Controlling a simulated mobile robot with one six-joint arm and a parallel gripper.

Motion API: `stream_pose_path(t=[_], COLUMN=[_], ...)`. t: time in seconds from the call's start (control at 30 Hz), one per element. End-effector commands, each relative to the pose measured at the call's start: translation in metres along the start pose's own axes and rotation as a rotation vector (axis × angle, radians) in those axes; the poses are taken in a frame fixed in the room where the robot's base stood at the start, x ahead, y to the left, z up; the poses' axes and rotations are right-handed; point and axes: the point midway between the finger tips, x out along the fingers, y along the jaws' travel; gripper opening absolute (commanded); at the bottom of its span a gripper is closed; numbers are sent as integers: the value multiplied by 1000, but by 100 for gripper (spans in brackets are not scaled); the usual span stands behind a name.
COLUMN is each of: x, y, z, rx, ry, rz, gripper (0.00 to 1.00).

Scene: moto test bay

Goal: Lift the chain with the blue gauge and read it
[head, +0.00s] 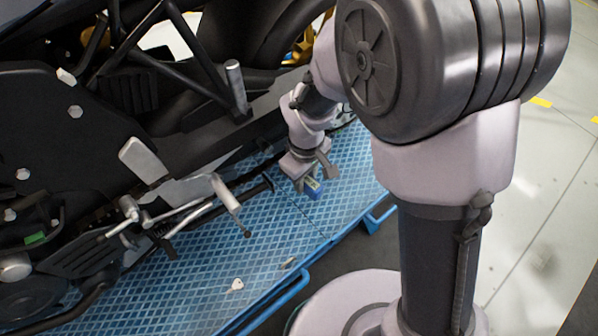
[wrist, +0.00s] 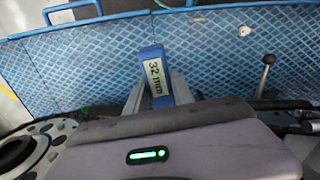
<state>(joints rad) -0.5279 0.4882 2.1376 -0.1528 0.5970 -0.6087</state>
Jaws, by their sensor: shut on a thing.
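The blue gauge (head: 313,188) is in my gripper (head: 315,177), above the blue platform beside the motorcycle. In the wrist view, the gauge (wrist: 151,57) sticks out between the two grey fingers of my gripper (wrist: 158,92). Its pale label faces the camera and reads "32 mm". My gripper is shut on it. I cannot make out the chain in either view, nor whether the gauge touches it; the lower wrist view is blocked by my own wrist housing.
The motorcycle (head: 80,150) fills the left, with a footrest and lever (head: 229,200) standing out. The ridged blue platform (head: 190,285) has a raised blue rail (head: 268,303). A small white piece (head: 237,284) lies on it. In the wrist view, a holed disc (wrist: 30,155) is at lower left.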

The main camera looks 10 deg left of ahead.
Motion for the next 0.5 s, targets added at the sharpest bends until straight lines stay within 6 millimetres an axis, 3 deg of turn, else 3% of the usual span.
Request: stream_pose_path(t=[0.5], x=[0], y=[-5], z=[42], rx=[0], ry=[0], rz=[0], gripper=[0])
